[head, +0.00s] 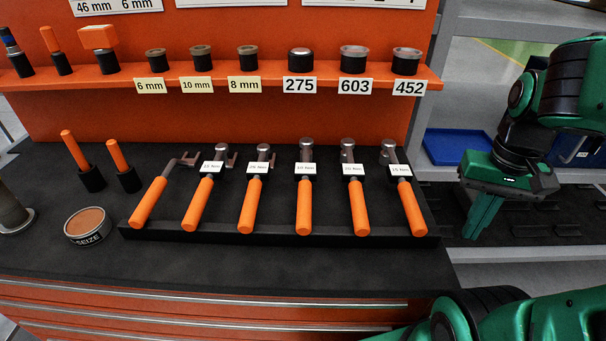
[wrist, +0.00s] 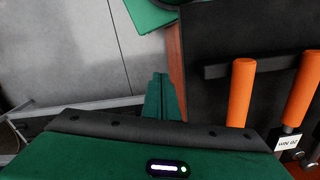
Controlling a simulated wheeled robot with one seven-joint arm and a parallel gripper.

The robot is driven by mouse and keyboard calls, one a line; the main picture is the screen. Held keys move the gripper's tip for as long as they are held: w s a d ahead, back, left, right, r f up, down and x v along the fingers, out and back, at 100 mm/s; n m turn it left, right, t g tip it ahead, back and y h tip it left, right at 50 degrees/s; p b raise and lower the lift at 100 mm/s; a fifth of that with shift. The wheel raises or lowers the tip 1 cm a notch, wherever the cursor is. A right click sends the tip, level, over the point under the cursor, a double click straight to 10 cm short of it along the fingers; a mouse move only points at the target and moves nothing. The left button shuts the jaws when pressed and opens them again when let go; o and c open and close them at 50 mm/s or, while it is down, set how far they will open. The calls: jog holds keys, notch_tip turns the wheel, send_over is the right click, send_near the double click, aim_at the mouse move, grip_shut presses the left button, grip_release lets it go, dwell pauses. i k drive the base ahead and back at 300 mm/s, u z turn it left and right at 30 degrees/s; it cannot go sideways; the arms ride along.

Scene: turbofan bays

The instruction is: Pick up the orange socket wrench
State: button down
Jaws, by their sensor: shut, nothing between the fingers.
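Several orange-handled wrenches lie side by side in a black tray (head: 283,240) on the workbench in the head view. The leftmost wrench (head: 150,203) has a bare metal head and no label. The others, such as the rightmost wrench (head: 411,208), carry small white Nm labels. I cannot tell for sure which one is the socket wrench. My gripper (head: 482,225) is right of the tray, fingers pointing down, shut and empty. In the wrist view its green fingers (wrist: 162,90) are together, left of two orange handles, the nearer one (wrist: 240,92) and another (wrist: 303,90).
An orange shelf (head: 220,85) with sockets and labels runs behind the tray. Two upright orange-handled tools (head: 76,150) and a round tin (head: 88,225) stand left. A blue bin (head: 458,147) sits on grey shelving at right. The bench front is clear.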

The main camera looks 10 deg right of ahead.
aim_at(305, 172)
jog(key=z, duration=0.05)
jog(key=k, duration=0.5)
jog(key=z, duration=1.05)
jog(key=k, duration=0.9)
jog(key=u, duration=0.7)
jog(key=i, duration=1)
jog(key=z, duration=0.05)
